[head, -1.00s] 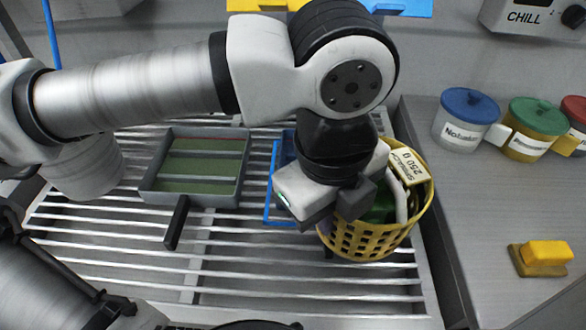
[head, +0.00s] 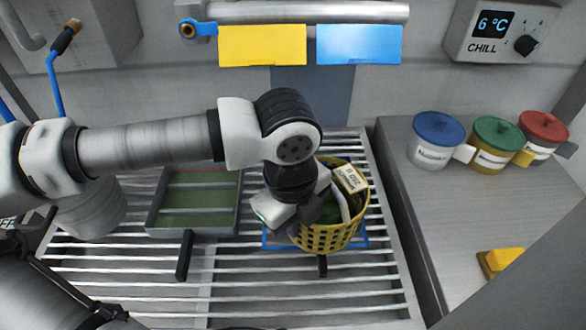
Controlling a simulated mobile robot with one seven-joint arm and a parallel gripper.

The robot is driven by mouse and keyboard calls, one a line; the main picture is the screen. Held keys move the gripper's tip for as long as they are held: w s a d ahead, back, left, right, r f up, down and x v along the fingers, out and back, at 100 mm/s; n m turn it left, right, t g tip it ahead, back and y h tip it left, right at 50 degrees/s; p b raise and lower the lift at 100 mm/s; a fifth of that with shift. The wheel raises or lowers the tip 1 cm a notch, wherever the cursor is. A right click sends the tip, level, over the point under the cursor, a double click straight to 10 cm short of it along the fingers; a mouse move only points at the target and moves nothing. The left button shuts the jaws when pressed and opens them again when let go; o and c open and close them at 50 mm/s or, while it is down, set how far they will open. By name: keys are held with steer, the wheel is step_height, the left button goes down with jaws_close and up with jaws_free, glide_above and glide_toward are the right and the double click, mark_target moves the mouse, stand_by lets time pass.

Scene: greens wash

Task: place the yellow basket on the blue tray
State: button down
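The yellow basket (head: 325,238), round with a slotted wall, holds green leaves and a white packet marked 250 g (head: 350,180). It is over the blue tray (head: 365,241), whose blue edges show to its left and right; a black handle sticks out in front. The basket covers most of the tray, and I cannot tell whether its base touches it. My gripper (head: 298,214) points down at the basket's left rim and looks shut on it; the fingertips are partly hidden.
A grey tray with a green inside (head: 197,207) and a black handle lies to the left on the slatted rack (head: 230,285). Blue, green and red lidded jars (head: 437,140) and a yellow block (head: 503,260) are on the right counter (head: 425,225). The front slats are clear.

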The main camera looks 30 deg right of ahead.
steer(key=w+d+f+p, duration=0.1)
steer(key=w, duration=0.2)
steer(key=w+d+f+p, duration=0.1)
steer(key=w+d+p, duration=0.1)
steer(key=w, duration=0.1)
steer(key=w+d+f+p, duration=0.1)
steer(key=w, duration=0.2)
steer(key=shift+w+d+f+p, duration=0.2)
steer(key=shift+d+f+p, duration=0.1)
steer(key=shift+p, duration=0.1)
steer(key=shift+f+b, duration=0.2)
steer(key=shift+b, duration=0.15)
steer(key=c, duration=1.7)
jaws_free()
steer(key=shift+r+p, duration=0.2)
steer(key=shift+p, duration=0.1)
steer(key=r, duration=0.2)
steer(key=r+b, duration=0.1)
steer(key=r, duration=0.4)
steer(key=shift+a+r+b, duration=0.3)
steer(key=shift+a, duration=0.05)
steer(key=shift+s, duration=0.1)
